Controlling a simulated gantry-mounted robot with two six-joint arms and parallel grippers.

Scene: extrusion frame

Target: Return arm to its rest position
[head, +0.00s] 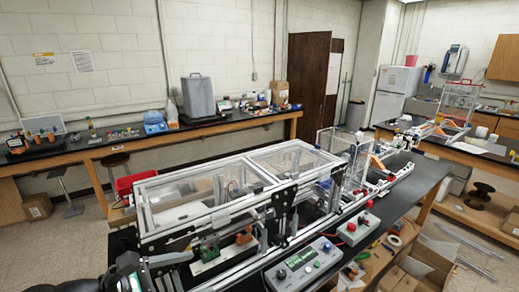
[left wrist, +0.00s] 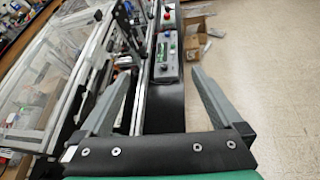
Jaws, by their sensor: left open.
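My left gripper (left wrist: 160,80) is open in the left wrist view, with its two grey fingers apart and nothing between them. In the head view, part of my left gripper (head: 160,262) shows at the bottom left corner, in front of the near left end of the extrusion frame. The extrusion frame (head: 232,208) is a long aluminium enclosure with clear panels on the black bench. It also shows on the left of the left wrist view (left wrist: 50,65). My right gripper is in neither view.
A grey control box with a display (head: 302,264) and a smaller button box (head: 358,229) stand in front of the frame. Open cardboard boxes (head: 432,262) lie on the floor at right. The floor (left wrist: 270,80) at the right of the left wrist view is mostly clear.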

